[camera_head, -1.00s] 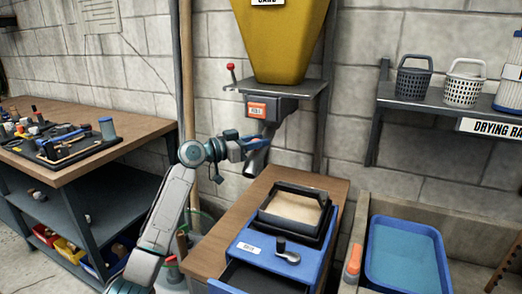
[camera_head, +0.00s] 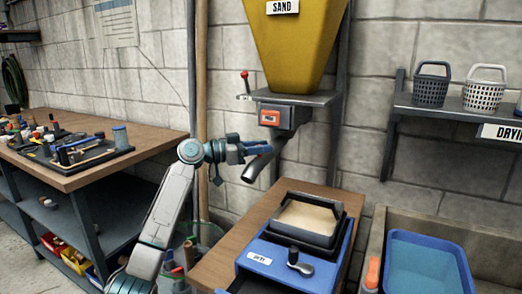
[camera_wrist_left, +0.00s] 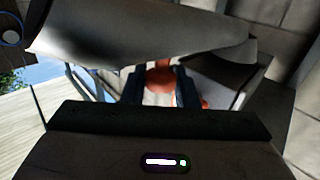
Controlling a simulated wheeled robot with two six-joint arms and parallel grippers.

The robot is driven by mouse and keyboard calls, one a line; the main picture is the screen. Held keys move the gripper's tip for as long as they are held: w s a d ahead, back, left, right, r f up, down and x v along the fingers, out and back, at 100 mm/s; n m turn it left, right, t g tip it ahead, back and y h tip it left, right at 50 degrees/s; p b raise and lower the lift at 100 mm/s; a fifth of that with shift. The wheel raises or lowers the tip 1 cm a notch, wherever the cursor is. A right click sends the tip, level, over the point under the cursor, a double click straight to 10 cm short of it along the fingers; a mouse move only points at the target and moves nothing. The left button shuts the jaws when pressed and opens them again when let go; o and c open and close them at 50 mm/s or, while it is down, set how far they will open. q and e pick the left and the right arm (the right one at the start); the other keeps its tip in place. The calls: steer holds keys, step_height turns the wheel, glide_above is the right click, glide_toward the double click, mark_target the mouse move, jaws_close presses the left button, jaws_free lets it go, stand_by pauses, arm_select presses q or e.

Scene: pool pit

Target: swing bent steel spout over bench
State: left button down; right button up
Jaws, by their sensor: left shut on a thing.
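The bent steel spout (camera_head: 262,165) is a dark grey tube under the outlet box of the yellow sand hopper (camera_head: 298,45). It slants down to the left, with its open mouth at the lower left end. My left gripper (camera_head: 262,147) is shut on the spout near its upper part. In the left wrist view the spout (camera_wrist_left: 140,38) crosses the top, close to the fingers. The wooden bench (camera_head: 228,250) stands below. The spout's mouth appears near its back left edge in the picture; I cannot tell whether it is over the top. My right gripper is not in view.
A sand-filled tray (camera_head: 306,216) sits on a blue box (camera_head: 335,262) on the bench. A red-knobbed lever (camera_head: 244,80) is left of the outlet box. A blue water tub (camera_head: 425,262) is at right. A tool table (camera_head: 140,145) is at left.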

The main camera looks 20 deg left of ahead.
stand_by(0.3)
arm_select(q)
steer(key=c, duration=1.2)
jaws_free()
steer(key=shift+o, duration=0.2)
steer(key=shift+s+a+f, duration=0.1)
steer(key=shift+s+a, duration=0.25)
steer(key=shift+a, duration=0.1)
steer(key=b+v, duration=0.2)
steer(key=v, duration=0.7)
steer(key=shift+s+a, duration=0.25)
steer(key=shift+s, duration=0.05)
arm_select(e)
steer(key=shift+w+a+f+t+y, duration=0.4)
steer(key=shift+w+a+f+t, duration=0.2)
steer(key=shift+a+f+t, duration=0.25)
